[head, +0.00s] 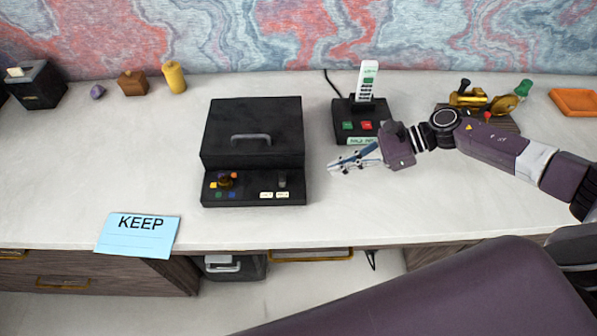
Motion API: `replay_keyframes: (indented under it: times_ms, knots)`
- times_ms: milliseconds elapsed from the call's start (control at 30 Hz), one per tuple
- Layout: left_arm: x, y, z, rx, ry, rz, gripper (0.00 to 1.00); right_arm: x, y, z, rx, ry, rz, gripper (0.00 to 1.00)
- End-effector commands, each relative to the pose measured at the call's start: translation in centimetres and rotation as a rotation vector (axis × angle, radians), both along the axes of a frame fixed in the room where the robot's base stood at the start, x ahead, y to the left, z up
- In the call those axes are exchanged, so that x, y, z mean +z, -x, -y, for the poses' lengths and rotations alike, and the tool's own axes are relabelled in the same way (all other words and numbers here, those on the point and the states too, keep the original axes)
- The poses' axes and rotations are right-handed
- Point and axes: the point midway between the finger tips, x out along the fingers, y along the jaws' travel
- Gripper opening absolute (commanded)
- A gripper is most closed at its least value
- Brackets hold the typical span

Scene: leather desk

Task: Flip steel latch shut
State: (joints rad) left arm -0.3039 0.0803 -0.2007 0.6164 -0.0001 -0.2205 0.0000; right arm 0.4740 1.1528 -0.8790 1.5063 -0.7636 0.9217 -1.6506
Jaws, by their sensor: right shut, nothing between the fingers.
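A black box (252,130) with a grey handle (251,138) on its sloped lid stands at the middle of the desk. Its lower front panel holds a brown knob (227,181), small coloured buttons, and a small grey upright piece (282,180) at the right that may be the steel latch; it is too small to tell its position. My right gripper (334,169) comes in from the right. Its fingers are shut and empty, pointing left, a little right of the box and apart from it. My left gripper is not in view.
A white cordless phone (367,82) stands in a black base (361,122) behind my right gripper. A brass device (480,100) and an orange tray (575,102) are at the right. A blue KEEP note (138,238) lies at the front edge.

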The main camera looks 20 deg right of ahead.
Motion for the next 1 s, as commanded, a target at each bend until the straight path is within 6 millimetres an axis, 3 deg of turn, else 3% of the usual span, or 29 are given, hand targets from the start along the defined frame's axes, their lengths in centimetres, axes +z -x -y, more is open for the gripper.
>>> replay_keyframes:
  times_ms: [300,500,1000]
  knots:
    - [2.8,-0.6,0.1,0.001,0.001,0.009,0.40,-3.0,-1.6,-6.0,0.003,-0.003,-0.001,0.00]
    - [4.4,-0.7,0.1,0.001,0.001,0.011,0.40,-3.0,-2.4,-8.5,0.000,-0.001,0.000,0.00]
    - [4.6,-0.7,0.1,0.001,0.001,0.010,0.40,-3.3,-2.7,-9.5,0.000,0.000,0.000,0.00]
